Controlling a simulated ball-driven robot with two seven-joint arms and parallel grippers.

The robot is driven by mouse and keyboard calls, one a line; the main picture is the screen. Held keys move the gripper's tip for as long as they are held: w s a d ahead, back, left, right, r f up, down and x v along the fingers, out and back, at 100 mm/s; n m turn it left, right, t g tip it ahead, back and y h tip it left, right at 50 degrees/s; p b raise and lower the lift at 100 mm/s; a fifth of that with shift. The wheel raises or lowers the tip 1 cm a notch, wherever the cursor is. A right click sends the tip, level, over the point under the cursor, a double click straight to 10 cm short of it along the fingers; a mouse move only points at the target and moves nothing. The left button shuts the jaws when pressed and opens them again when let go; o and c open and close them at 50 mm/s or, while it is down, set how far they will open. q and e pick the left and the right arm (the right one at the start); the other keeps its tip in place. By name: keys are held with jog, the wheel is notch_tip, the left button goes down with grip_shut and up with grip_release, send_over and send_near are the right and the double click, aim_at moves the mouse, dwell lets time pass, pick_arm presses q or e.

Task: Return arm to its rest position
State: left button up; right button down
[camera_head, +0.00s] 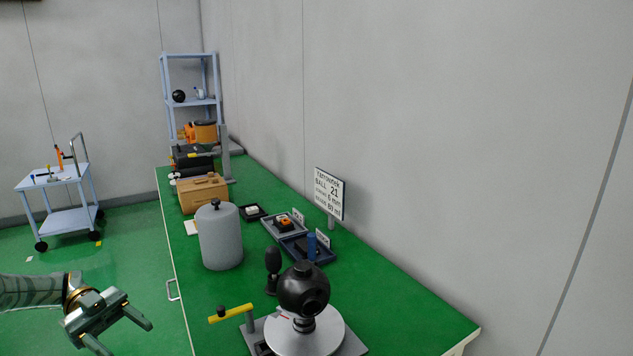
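My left gripper (122,334) comes in from the lower left on its grey arm. Its two fingers are spread apart with nothing between them. It hangs over the green floor, left of the green-topped workbench (400,300), and touches nothing. My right arm and gripper are not in view.
On the bench stand a black ball camera (304,289) on a round grey plate, a yellow-handled lever (231,313), a grey cylinder (220,238), trays (284,227), a cardboard box (203,193) and a sign (329,193).

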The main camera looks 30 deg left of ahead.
pick_arm(q)
jog(key=w+a+f+n+t+y, duration=0.1)
jog(key=a+f+t+y, duration=0.15)
jog(key=f+y, duration=0.45)
jog(key=a+f+n+t+y, duration=0.15)
jog(key=a+f, duration=0.25)
jog(key=f, duration=0.8)
jog(key=w+a+f+t+y, duration=0.1)
jog(key=a+f+t+y, duration=0.15)
jog(key=f+y, duration=0.5)
jog(key=s+d+f+n+g+y, duration=0.1)
jog(key=s+f+n, duration=0.1)
jog(key=s+f, duration=0.4)
jog(key=s+d+f+n+g+y, duration=0.1)
jog(key=s+f+n+y, duration=0.15)
jog(key=f, duration=0.55)
jog(key=s+d+f+n+g, duration=0.3)
jog(key=s+d+f+g, duration=0.1)
jog(key=s+d+f, duration=0.5)
jog(key=s+d+f+n+h, duration=0.1)
jog(key=s+d, duration=0.2)
jog(key=d, duration=0.5)
jog(key=s+d+f+n+g+h, duration=0.1)
jog(key=s+d, duration=0.3)
jog(key=d, duration=0.5)
jog(key=s+d+f+n+g+h, duration=0.1)
jog(key=s+d+f, duration=0.2)
jog(key=d, duration=0.6)
jog(key=shift+s+d, duration=0.15)
jog(key=shift+d, duration=0.1)
